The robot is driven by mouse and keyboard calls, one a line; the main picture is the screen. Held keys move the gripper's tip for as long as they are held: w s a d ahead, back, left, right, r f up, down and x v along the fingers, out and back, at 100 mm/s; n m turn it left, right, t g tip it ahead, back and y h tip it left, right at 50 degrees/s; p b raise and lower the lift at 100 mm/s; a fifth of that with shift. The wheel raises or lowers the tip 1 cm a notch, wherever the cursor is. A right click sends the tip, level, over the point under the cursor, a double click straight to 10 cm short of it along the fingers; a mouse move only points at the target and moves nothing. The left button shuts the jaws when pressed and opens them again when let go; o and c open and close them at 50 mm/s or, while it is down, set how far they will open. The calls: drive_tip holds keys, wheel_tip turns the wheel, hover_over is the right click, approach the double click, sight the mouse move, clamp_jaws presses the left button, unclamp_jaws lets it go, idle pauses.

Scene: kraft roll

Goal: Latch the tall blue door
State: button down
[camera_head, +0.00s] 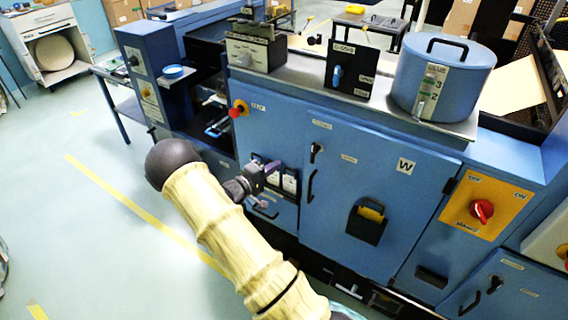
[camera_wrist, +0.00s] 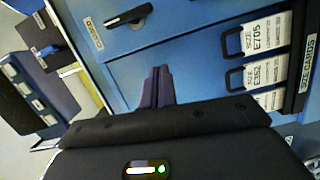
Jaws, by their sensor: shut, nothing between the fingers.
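The tall blue door (camera_head: 350,200) stands in the cabinet front, with a W label on it. A black turning latch (camera_head: 316,152) is at its upper left, above a black pull handle (camera_head: 311,186). The latch also shows at the top of the wrist view (camera_wrist: 130,17), lying nearly lengthwise across the picture. I cannot tell whether the door is fully flush. My gripper (camera_head: 272,172) is left of the door, in front of the size-card rack and apart from the latch. Its purple fingers (camera_wrist: 157,84) are together and empty.
The size-card rack (camera_wrist: 300,65) stands out close to my gripper. A red button (camera_head: 238,109) is at the panel's upper left. A black pocket (camera_head: 366,222) hangs on the door. A red rotary switch (camera_head: 481,210) is farther right.

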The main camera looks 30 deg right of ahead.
drive_tip(key=shift+s+v, duration=0.15)
drive_tip(key=shift+v, duration=0.45)
drive_tip(key=shift+s+v, duration=0.15)
drive_tip(key=shift+v, duration=0.45)
drive_tip(key=shift+w, duration=0.15)
